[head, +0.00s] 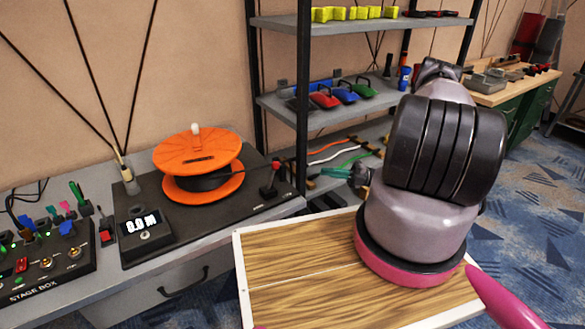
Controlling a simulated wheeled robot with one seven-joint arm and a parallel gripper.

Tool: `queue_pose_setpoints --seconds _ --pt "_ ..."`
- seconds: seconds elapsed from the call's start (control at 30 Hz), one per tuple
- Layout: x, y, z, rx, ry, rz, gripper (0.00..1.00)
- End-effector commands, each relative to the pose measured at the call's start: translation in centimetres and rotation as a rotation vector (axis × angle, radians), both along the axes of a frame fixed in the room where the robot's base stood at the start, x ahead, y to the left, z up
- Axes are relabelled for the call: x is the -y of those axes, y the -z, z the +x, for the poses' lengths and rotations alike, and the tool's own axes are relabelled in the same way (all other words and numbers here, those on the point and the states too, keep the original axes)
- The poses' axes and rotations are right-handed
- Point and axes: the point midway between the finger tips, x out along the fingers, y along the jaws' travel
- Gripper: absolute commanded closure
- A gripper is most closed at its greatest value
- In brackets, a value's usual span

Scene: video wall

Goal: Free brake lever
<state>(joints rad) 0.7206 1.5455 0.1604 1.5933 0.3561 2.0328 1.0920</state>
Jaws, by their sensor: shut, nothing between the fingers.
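The orange cable reel (198,158) stands on a dark base plate (240,206) on the grey bench. A short black lever with a red knob (269,190), which looks like the brake lever, stands upright at the right end of this plate. My gripper (328,172) shows as a small teal tip pointing left from behind my arm, to the right of the lever. It is shut and empty, with a visible gap between it and the lever.
A display reading 0.0 M (142,226) sits at the plate's front left. A stage box (45,265) with switches stands at far left. A wooden board with a white rim (239,262) lies in front. A metal shelf rack (300,102) stands behind.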

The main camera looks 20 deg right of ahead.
Motion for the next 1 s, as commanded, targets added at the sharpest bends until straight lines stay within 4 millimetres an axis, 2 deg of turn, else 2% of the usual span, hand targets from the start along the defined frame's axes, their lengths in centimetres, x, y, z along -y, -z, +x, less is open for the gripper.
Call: queue_pose_setpoints --seconds 0.17,0.5,0.7,1.0 --pt "-1.4 -0.4 0.2 0.001 -0.004 0.0 1.0" --pt "-8.2 -1.9 1.3 0.0 -0.004 0.001 1.0" --pt "-11.5 -2.7 1.9 0.001 -0.004 0.0 1.0" --pt "-13.5 -3.1 2.3 0.001 -0.001 -0.001 1.0"
